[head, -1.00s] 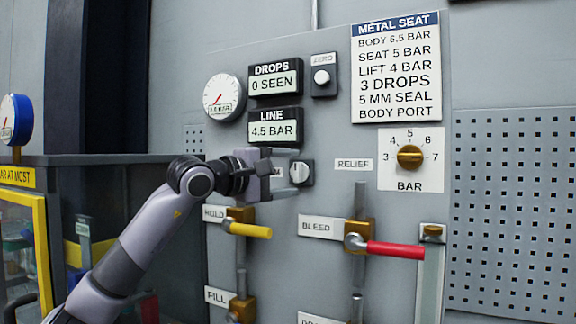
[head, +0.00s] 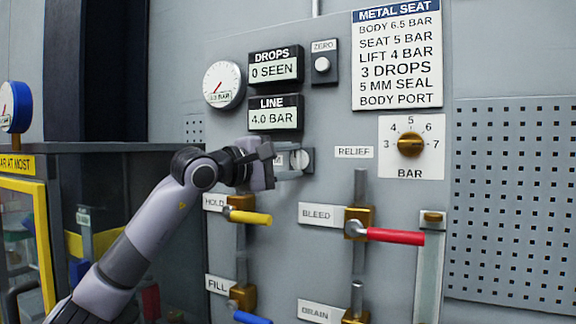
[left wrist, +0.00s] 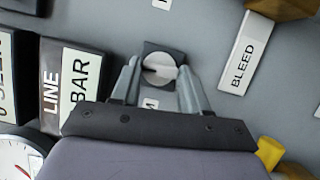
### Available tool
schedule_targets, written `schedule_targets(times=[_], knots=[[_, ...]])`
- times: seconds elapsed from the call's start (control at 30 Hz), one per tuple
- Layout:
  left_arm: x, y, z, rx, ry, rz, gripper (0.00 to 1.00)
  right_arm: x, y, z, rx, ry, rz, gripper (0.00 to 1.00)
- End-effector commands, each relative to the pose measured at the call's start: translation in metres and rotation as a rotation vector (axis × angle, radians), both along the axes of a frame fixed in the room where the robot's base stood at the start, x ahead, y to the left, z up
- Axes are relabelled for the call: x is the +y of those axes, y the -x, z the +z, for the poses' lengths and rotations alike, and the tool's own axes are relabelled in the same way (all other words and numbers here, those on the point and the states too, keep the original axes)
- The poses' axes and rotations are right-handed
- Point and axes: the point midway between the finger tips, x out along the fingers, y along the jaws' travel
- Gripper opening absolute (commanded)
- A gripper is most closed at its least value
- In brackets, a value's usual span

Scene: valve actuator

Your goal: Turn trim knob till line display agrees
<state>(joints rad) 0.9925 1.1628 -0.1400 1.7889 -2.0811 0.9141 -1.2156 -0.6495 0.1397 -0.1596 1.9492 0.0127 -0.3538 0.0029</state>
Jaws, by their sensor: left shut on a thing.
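The trim knob (head: 304,158) is a small round pale knob on a dark square plate, below and right of the line display (head: 274,113), which reads 4.0 BAR. My left gripper (head: 295,161) is shut on this knob, its fingers partly covering it and its label. In the left wrist view the knob (left wrist: 160,70) sits between the two fingertips (left wrist: 157,77), with a raised bar across its face. My right gripper is not in view.
A card (head: 397,58) lists values, among them LIFT 4 BAR. A round gauge (head: 223,85) and the drops display (head: 275,67), 0 SEEN, are above. The yellow hold lever (head: 250,217) and red bleed lever (head: 395,236) stick out below. A brass relief knob (head: 410,144) is right.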

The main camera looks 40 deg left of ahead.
Motion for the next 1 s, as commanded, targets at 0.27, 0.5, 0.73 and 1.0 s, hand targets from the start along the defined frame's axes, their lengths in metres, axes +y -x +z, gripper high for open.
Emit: schedule_targets(times=[0.27,0.5,0.73,1.0], knots=[[0.0,0.0,-0.005,-0.06,0.183,-0.001,0.14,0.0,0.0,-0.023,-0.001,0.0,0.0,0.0],[-0.001,0.0,-0.006,-0.101,0.316,0.0,0.14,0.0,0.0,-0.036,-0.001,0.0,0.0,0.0],[-0.001,-0.001,-0.005,-0.122,0.388,0.0,0.14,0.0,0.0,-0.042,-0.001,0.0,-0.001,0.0],[-0.001,-0.001,-0.004,-0.127,0.406,0.001,0.14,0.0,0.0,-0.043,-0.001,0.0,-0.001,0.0]])
